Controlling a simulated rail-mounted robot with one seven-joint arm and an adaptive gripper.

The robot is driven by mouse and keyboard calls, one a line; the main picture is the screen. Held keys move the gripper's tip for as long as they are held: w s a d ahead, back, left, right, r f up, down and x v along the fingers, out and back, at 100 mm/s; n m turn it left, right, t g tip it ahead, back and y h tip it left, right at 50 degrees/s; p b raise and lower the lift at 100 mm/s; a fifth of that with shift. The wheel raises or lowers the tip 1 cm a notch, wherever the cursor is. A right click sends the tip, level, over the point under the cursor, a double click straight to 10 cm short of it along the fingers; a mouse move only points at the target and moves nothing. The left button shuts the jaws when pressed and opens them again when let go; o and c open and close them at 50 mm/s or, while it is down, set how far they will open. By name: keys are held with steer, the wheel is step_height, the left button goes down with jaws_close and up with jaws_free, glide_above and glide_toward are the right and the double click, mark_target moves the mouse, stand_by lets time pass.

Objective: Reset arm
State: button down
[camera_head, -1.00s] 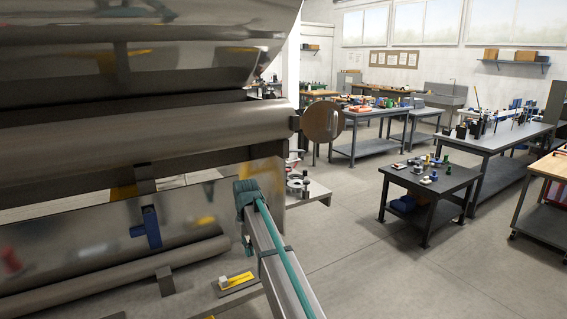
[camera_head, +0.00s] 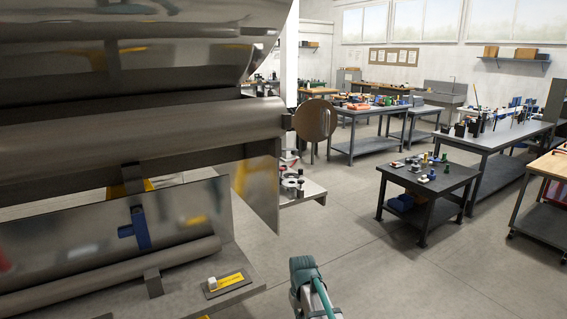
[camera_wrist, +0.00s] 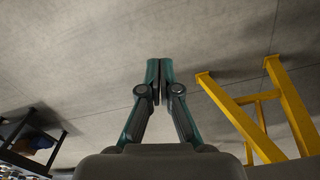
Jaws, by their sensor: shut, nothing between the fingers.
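My gripper (camera_wrist: 160,72) shows in the wrist view with its two teal and black fingers together and nothing between them. Bare concrete floor lies beyond the fingertips. The arm is apart from the tank. My fingers cannot be made out in the head view.
A dark table (camera_head: 432,178) with small items stands to the right, and a grey workbench (camera_head: 490,138) is behind it. Yellow legs (camera_wrist: 262,115) stand right of my fingers. The floor between is clear.

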steer(key=s+d+f+m, duration=0.1)
steer(key=s+d+f, duration=0.45)
steer(key=s, duration=0.35)
steer(key=s+d+f+m, duration=0.2)
steer(key=s+d+f, duration=0.35)
steer(key=s, duration=0.35)
steer(key=s+f+g+b, duration=0.2)
steer(key=s+f+g, duration=0.1)
steer(key=s+f, duration=0.8)
steer(key=s+f+g+b, duration=0.2)
steer(key=s+f, duration=0.9)
steer(key=s, duration=0.7)
steer(key=shift+s+d+f+g, duration=0.2)
steer(key=shift+s+g, duration=0.15)
steer(key=shift+g, duration=0.55)
